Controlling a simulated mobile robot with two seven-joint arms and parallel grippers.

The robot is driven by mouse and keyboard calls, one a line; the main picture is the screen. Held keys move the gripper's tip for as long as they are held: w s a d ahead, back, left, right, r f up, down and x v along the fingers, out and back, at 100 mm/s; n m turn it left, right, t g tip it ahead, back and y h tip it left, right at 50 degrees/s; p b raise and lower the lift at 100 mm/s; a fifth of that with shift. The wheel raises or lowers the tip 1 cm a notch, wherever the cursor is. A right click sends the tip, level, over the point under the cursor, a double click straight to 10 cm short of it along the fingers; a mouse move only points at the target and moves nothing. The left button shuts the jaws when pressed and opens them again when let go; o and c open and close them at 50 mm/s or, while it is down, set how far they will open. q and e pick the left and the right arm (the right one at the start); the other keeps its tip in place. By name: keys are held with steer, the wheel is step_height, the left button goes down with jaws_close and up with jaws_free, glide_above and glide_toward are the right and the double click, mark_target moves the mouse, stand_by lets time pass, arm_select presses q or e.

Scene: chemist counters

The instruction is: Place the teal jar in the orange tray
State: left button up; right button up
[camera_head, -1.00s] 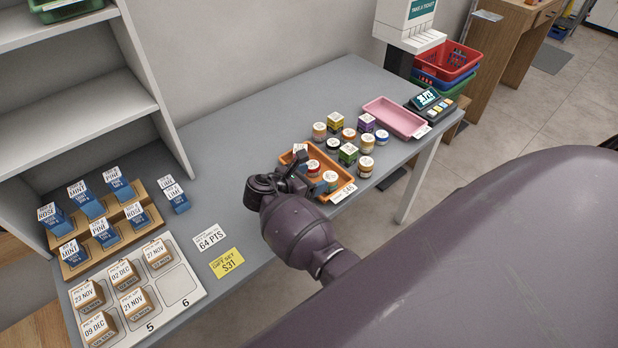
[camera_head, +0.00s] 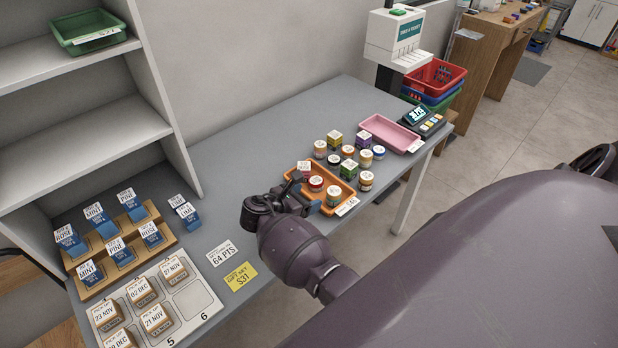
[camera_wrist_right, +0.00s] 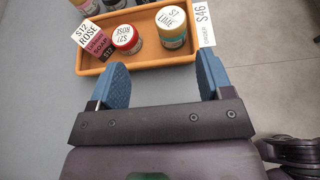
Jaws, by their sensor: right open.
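The teal jar (camera_head: 333,196), with a white top, stands upright inside the orange tray (camera_head: 351,187), near its front edge. In the right wrist view the jar (camera_wrist_right: 173,39) shows a "$7 LIME" label and stands in the tray (camera_wrist_right: 151,62) beside a red jar (camera_wrist_right: 126,42). My right gripper (camera_head: 306,196) is at the tray's near left side. In the wrist view its two blue fingers (camera_wrist_right: 163,70) are spread wide with nothing between them. They are apart from the jar, which lies beyond the tips. My left gripper is not in view.
A pink soap box (camera_wrist_right: 93,41) also lies in the tray. Several jars and small boxes stand behind it, including a green-sided box (camera_head: 349,169). A pink tray (camera_head: 392,135) is farther back. The grey table (camera_head: 240,180) left of my gripper is mostly clear.

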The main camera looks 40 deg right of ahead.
steer(key=shift+s+d+f+t+y, duration=0.15)
steer(key=shift+s+f+t+y, duration=0.1)
steer(key=shift+s+t+y, duration=0.05)
steer(key=s+m+t+y, duration=0.1)
steer(key=m+t+y, duration=0.1)
steer(key=shift+s+f+m, duration=0.35)
steer(key=shift+s+m, duration=0.05)
steer(key=s+a+f+m+t+y, duration=0.1)
steer(key=s+a+m+t+y, duration=0.2)
steer(key=s+m, duration=0.4)
steer(key=s+a+f+m+t+y, duration=0.2)
steer(key=s+a+m+t+y, duration=0.2)
steer(key=s+m+y, duration=0.3)
steer(key=s+a+m, duration=0.1)
steer(key=s, duration=0.4)
steer(key=shift+a+t+y, duration=0.15)
steer(key=shift+t+y, duration=0.15)
steer(key=shift+f, duration=0.1)
